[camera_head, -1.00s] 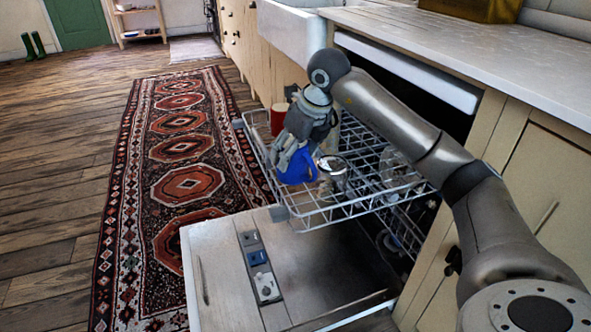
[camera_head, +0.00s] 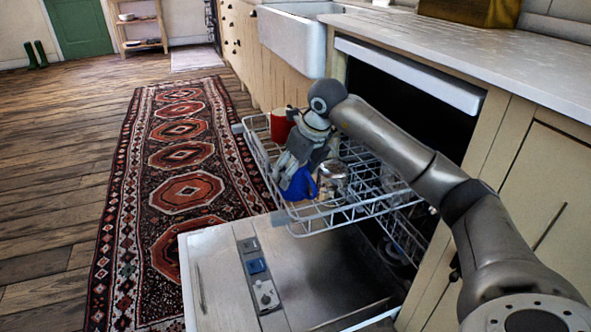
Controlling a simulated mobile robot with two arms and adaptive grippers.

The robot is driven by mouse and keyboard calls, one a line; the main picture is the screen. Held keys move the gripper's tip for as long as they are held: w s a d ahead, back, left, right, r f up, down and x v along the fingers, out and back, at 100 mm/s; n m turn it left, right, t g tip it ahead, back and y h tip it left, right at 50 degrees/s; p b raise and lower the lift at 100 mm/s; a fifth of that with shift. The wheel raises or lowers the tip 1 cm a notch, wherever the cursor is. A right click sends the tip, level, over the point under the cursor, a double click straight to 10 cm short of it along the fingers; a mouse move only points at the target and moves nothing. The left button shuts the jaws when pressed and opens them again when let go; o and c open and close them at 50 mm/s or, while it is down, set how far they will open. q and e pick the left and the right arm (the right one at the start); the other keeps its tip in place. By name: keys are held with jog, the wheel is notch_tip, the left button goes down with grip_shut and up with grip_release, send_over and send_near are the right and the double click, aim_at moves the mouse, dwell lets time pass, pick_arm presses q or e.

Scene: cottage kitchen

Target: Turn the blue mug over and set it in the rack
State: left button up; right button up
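The blue mug (camera_head: 300,186) is at the front left part of the pulled-out upper dishwasher rack (camera_head: 330,222). My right gripper (camera_head: 287,172) reaches down over it from above, with its fingers shut on the mug and hiding much of it. The mug looks turned over, but its rim is hidden, so I cannot tell for sure. It is low at the rack's wires; whether it touches them is not clear. My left gripper is out of view.
A red mug (camera_head: 279,125) stands in the rack behind my gripper. A shiny metallic cup (camera_head: 333,170) stands close to the right of the blue mug. The open dishwasher door (camera_head: 215,270) lies below. The counter (camera_head: 480,60) is at the right.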

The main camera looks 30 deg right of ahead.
jog(key=o, duration=0.3)
